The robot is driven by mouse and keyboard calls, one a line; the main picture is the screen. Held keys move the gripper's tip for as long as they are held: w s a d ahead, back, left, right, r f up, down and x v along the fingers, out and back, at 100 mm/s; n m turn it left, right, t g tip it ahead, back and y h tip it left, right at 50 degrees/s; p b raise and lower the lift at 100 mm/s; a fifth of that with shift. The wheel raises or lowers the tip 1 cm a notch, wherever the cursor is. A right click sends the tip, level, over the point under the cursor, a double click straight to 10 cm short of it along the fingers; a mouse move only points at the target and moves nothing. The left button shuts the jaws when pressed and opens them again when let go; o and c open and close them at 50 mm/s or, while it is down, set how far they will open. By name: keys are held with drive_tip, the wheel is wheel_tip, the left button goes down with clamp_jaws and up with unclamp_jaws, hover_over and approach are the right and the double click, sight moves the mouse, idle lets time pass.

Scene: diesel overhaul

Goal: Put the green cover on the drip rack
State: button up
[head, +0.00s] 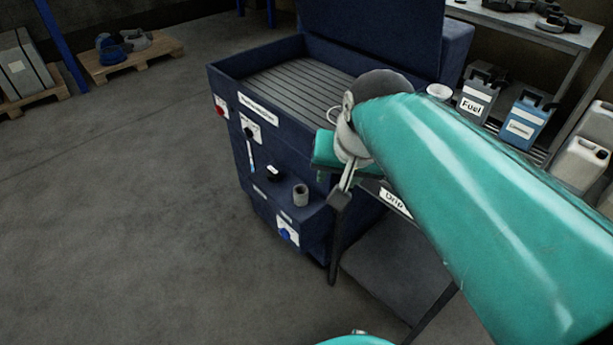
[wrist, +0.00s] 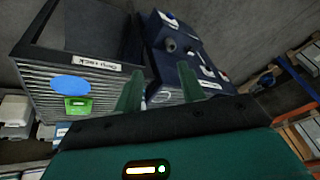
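The drip rack (wrist: 35,72) is at the left in the wrist view, with a slatted top and a label; in the head view its labelled front edge (head: 396,203) shows partly behind my arm. A small bright green piece (wrist: 78,105), which looks like the green cover, appears at the slats' lower edge in the wrist view. It is beside a blue oval piece (wrist: 70,84); exact contact with the rack is unclear. My gripper (wrist: 158,70) is open, its fingers apart with nothing visible between them. It is beside the rack, near the blue washer.
The dark blue parts washer (head: 315,200) with a raised lid stands beside the rack. A grey fuel can (head: 478,98) and blue can (head: 525,120) stand on a shelf behind. Pallets (head: 135,55) are far left.

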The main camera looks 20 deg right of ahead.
drive_tip(key=s+a+f+n, duration=0.3)
drive_tip(key=s+a+n, duration=0.1)
drive_tip(key=s+n, duration=0.1)
drive_tip(key=shift+s+a+t, duration=0.15)
drive_tip(key=shift+t, duration=0.25)
idle(0.7)
